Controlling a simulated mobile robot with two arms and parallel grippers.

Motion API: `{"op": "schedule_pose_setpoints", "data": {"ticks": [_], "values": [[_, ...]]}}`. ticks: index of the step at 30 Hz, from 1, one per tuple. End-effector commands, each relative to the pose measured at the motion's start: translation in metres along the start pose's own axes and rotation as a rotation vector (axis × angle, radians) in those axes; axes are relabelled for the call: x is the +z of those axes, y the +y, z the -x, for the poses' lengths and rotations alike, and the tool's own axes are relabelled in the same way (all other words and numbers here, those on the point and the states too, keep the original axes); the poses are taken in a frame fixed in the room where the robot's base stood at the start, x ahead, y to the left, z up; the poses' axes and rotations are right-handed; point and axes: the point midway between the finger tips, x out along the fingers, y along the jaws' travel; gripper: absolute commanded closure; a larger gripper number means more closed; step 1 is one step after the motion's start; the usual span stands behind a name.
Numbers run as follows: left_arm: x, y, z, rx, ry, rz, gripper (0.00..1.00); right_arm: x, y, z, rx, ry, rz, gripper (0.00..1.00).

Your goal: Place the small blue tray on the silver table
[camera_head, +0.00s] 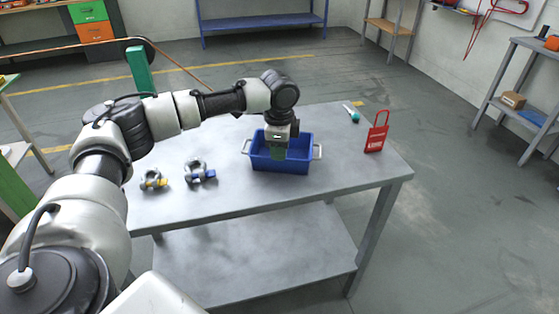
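The small blue tray (282,166), with a pale handle at each end, rests on the silver table (345,170) near its middle. My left gripper (281,153) points down over the tray, and its tip overlaps the tray's opening in the picture. I cannot tell whether its fingers are open or shut, or whether they touch the tray. The inside of the tray is partly hidden by the gripper. My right gripper is not in view.
The table's front right is clear.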

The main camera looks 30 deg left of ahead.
Motion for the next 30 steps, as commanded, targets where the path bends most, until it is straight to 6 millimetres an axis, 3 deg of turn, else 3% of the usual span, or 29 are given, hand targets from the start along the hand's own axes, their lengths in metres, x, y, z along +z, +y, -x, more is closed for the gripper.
{"op": "schedule_pose_setpoints", "data": {"ticks": [3,9,15,21,23,25,30], "values": [[-0.001,-0.001,0.027,-0.003,0.002,0.000,0.72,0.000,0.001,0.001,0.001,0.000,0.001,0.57],[0.000,0.000,0.055,-0.001,0.000,0.000,0.72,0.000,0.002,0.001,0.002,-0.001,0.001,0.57],[0.000,0.000,0.063,0.000,0.000,0.000,0.72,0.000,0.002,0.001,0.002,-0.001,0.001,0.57],[-0.006,0.002,0.058,-0.005,0.006,-0.008,0.72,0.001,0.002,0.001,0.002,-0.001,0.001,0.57],[-0.018,0.005,0.049,-0.019,0.021,-0.024,0.72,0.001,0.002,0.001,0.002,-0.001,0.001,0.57],[-0.043,0.014,0.032,-0.049,0.063,-0.055,0.72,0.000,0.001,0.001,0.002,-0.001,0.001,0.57],[-0.133,0.060,-0.018,-0.147,0.295,-0.133,0.72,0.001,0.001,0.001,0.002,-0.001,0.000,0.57]]}}
